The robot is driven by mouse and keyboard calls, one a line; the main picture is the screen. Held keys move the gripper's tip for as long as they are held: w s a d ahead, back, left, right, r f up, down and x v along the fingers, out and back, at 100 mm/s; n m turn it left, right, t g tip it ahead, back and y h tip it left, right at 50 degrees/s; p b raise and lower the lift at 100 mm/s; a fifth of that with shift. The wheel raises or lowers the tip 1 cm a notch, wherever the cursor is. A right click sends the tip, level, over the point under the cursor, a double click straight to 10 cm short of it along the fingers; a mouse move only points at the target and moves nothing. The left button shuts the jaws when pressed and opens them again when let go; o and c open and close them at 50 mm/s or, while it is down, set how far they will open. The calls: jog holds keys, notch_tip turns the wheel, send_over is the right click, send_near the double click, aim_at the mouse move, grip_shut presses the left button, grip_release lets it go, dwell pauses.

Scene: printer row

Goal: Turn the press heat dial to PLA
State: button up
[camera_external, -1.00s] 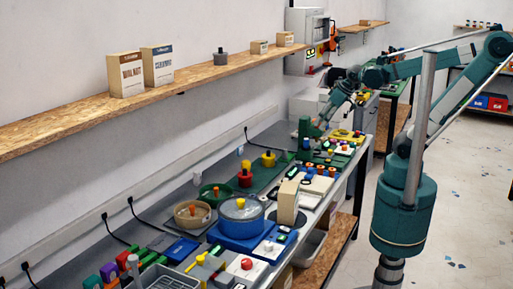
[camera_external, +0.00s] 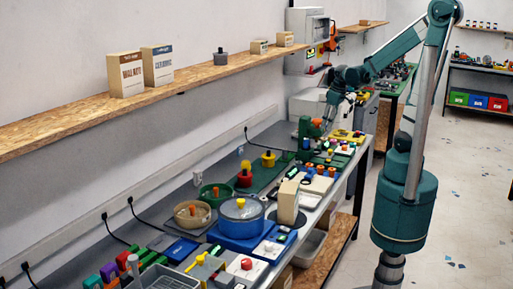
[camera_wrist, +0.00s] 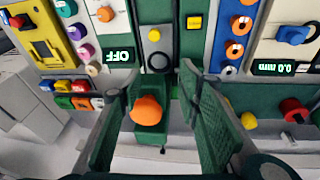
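My gripper (camera_wrist: 157,84) is open, with its two green fingers spread apart and nothing clamped between them. An orange knob (camera_wrist: 148,110) on a green block lies between the fingers in the wrist view, with gaps on both sides. Just beyond the fingertips is a dark round dial (camera_wrist: 158,62) beside a display (camera_wrist: 119,56) that reads OFF upside down. I cannot tell the dial's setting marks; no PLA label is legible. In the external view my gripper (camera_external: 327,121) is low beside the green press (camera_external: 305,131) at the bench's far end.
A yellow button (camera_wrist: 154,35) and a yellow square (camera_wrist: 194,22) lie beyond the dial. A panel with a blue knob (camera_wrist: 293,34) and a 0.0 display is at right. A yellow device (camera_wrist: 45,48) is at left. A blue pot (camera_external: 241,222) stands nearer on the crowded bench.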

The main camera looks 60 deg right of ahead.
aim_at(345, 146)
jog(key=s+d+f+g, duration=0.1)
jog(key=s+d+f, duration=0.1)
jog(key=d+f, duration=0.1)
jog(key=s+d+f+g+p, duration=0.1)
jog(key=d+f, duration=0.1)
jog(key=d, duration=0.4)
jog(key=s+d+f+p, duration=0.1)
jog(key=s+d+f, duration=0.1)
jog(key=d, duration=0.3)
jog(key=shift+s+d+f+m+g+y, duration=0.1)
jog(key=shift+s+f+m+g+y, duration=0.1)
jog(key=shift+f, duration=0.2)
jog(key=shift+s+f+m+g+y, duration=0.1)
jog(key=shift+f+m+g+y, duration=0.1)
jog(key=shift+f, duration=0.2)
jog(key=shift+f, duration=0.1)
jog(key=shift+d+f+b, duration=0.15)
jog(key=shift+f+b, duration=0.1)
jog(key=shift+f, duration=1.65)
jog(key=shift+d+f+b, duration=0.1)
jog(key=shift+f+b, duration=0.1)
jog(key=shift+f, duration=1.7)
jog(key=c, duration=0.9)
